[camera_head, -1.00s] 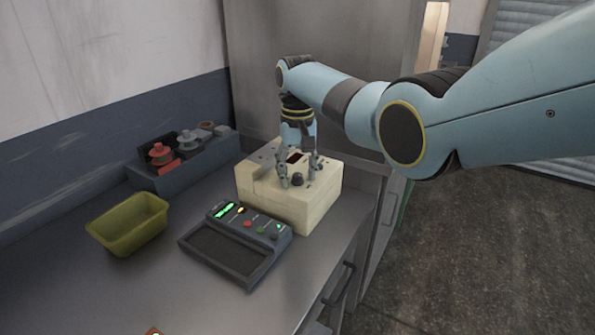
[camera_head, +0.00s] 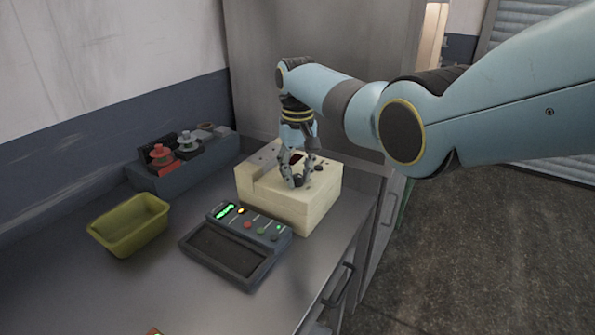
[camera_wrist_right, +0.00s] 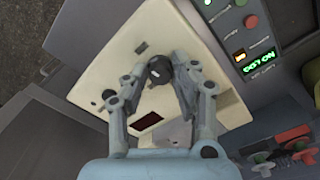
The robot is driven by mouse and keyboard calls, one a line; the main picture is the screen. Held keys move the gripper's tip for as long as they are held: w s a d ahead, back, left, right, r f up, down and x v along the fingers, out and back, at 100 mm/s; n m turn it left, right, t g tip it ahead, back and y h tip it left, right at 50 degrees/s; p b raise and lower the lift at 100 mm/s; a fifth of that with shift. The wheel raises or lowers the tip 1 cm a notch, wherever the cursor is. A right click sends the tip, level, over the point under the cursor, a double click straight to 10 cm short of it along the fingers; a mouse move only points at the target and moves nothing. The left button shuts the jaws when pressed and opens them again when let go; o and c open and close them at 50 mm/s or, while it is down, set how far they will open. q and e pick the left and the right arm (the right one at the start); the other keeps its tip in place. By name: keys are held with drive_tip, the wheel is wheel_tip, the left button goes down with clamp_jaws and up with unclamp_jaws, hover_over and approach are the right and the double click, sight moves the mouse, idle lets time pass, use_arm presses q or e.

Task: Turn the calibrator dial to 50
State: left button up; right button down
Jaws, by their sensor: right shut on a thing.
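The calibrator (camera_head: 300,207) is a cream box on the metal bench, with a dark display window on top. Its black dial (camera_wrist_right: 159,70) shows between the fingertips in the right wrist view; in the head view the dial (camera_head: 297,181) is partly hidden by the fingers. My right gripper (camera_head: 296,178) points down from above and is shut on the dial. In the right wrist view both fingertips of the gripper (camera_wrist_right: 160,72) meet the dial's sides. The number on the display is not readable. My left gripper is not in view.
A dark grey console (camera_head: 250,274) with green lit displays and coloured buttons stands in front of the calibrator. A yellow-green bin (camera_head: 130,226) is at left. A grey rack (camera_head: 172,180) with red and grey parts is behind it.

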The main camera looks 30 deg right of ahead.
drive_tip(key=n+p, duration=0.1)
drive_tip(key=n, duration=0.2)
drive_tip(key=shift+r, duration=0.15)
drive_tip(key=n+p, duration=0.1)
drive_tip(key=n, duration=0.3)
drive_tip(key=shift+n, duration=0.4)
drive_tip(key=n+p, duration=0.1)
drive_tip(key=n, duration=0.3)
drive_tip(key=shift+n, duration=0.3)
drive_tip(key=n, duration=0.9)
drive_tip(key=shift+p, duration=0.35)
drive_tip(key=n, duration=0.4)
drive_tip(key=shift+n, duration=0.3)
drive_tip(key=n, duration=0.4)
drive_tip(key=shift+n, duration=2.5)
